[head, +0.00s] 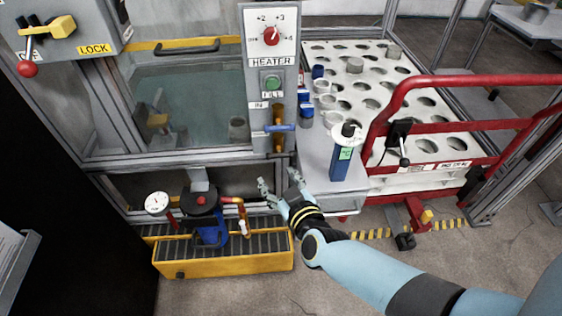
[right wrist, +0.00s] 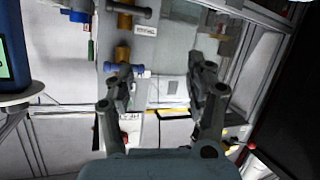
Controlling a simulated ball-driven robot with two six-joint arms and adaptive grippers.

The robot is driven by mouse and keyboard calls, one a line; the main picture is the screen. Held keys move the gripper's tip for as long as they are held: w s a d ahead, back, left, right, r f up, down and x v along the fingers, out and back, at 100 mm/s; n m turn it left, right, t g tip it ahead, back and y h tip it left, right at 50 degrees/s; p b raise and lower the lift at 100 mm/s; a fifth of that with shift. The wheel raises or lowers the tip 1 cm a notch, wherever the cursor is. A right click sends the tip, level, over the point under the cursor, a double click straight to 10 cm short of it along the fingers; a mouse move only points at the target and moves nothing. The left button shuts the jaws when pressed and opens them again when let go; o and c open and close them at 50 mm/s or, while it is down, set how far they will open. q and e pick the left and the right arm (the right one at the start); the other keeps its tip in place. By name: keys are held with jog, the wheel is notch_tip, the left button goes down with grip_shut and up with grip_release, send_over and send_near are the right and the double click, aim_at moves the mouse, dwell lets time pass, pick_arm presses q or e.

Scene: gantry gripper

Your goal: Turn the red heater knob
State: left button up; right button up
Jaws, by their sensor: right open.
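The red heater knob (head: 271,35) sits on a grey panel (head: 285,62) marked HEATER, at the top middle of the head view. Its dial carries numbers around it. My right gripper (head: 278,181) is open and empty, well below the knob and below the blue valve handle. In the right wrist view my open right gripper (right wrist: 165,75) shows two spread fingers with nothing between them. I cannot make out the knob in the right wrist view. My left gripper is not in view.
A green FILL button (head: 272,83) and a blue valve handle (head: 279,128) are below the knob. A blue device (head: 341,163) stands on a ledge right of my gripper. A red rail (head: 450,80) guards the perforated table (head: 345,75). A yellow-edged tray (head: 225,265) holds a pump.

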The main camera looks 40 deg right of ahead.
jog(key=shift+s+a+f, duration=0.1)
jog(key=shift+s+f, duration=0.1)
jog(key=shift+f, duration=0.35)
jog(key=shift+s+f, duration=0.2)
jog(key=shift+f, duration=0.3)
jog(key=s+d+f+n+g+y+b, duration=0.25)
jog(key=s+f+g+b, duration=0.3)
jog(key=s+f, duration=1.3)
jog(key=s+d+f+m+g+b, duration=0.1)
jog(key=s+f+g, duration=0.2)
jog(key=s, duration=0.7)
jog(key=s+d+f+m+g+b, duration=0.1)
jog(key=s+f+g, duration=0.3)
jog(key=s+f, duration=0.4)
jog(key=s, duration=0.2)
jog(key=shift+s+d+f, duration=0.15)
jog(key=shift+s+d, duration=0.25)
jog(key=shift+g, duration=0.25)
